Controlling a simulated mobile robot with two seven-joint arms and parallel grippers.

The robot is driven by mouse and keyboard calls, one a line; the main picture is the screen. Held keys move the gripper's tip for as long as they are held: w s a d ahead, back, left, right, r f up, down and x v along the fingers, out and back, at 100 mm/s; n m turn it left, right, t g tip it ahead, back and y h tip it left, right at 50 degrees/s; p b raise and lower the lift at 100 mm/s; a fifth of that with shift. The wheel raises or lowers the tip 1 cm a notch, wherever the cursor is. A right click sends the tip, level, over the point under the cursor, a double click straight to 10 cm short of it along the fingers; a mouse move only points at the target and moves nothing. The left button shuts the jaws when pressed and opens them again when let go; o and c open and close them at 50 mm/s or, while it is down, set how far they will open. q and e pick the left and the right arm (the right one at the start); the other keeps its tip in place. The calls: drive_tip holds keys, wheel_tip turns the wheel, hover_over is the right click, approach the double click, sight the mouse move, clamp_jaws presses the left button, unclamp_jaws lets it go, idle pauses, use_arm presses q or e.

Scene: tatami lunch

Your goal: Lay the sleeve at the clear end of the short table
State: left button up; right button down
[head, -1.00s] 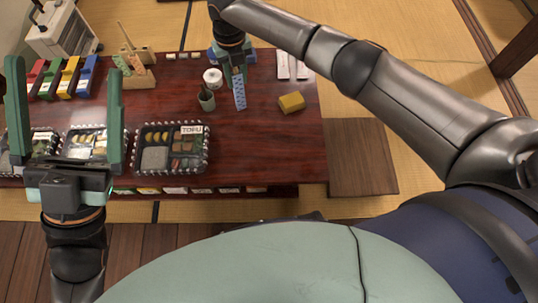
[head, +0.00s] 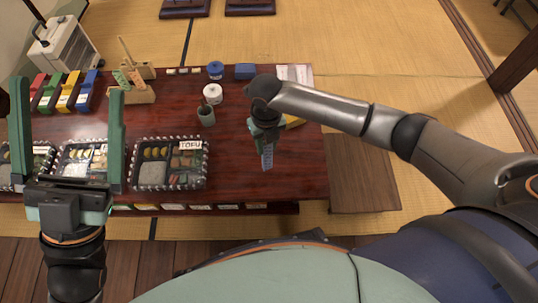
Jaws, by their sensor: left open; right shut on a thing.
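The sleeve (head: 267,157) is a narrow blue-and-white patterned strip hanging upright below my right gripper (head: 265,136). My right gripper is shut on its upper end, over the right part of the dark red table (head: 235,185). I cannot tell whether the sleeve's lower end touches the tabletop. My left gripper (head: 68,130) is open and empty, its two green fingers upright in front of the table's left part. The table's right end, around the sleeve, is mostly bare.
A lunch box (head: 170,187) labelled TOFU lies left of the sleeve. A grey-green cup (head: 206,115) and white jar (head: 212,93) stand behind. A yellow block (head: 294,121) is partly hidden by my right arm. A brown board (head: 362,175) lies right of the table.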

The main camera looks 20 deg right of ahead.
sight(267, 156)
drive_tip(key=shift+s+f, duration=0.15)
drive_tip(key=shift+f, duration=0.05)
drive_tip(key=f, duration=0.1)
drive_tip(key=f+b, duration=0.1)
drive_tip(key=f, duration=0.1)
drive_tip(key=shift+s+d+f, duration=0.15)
drive_tip(key=shift+s+f, duration=0.15)
drive_tip(key=shift+f, duration=0.05)
drive_tip(key=shift+f+b, duration=0.2)
drive_tip(key=shift+b, duration=0.1)
drive_tip(key=c, duration=0.6)
unclamp_jaws()
drive_tip(key=shift+r, duration=0.15)
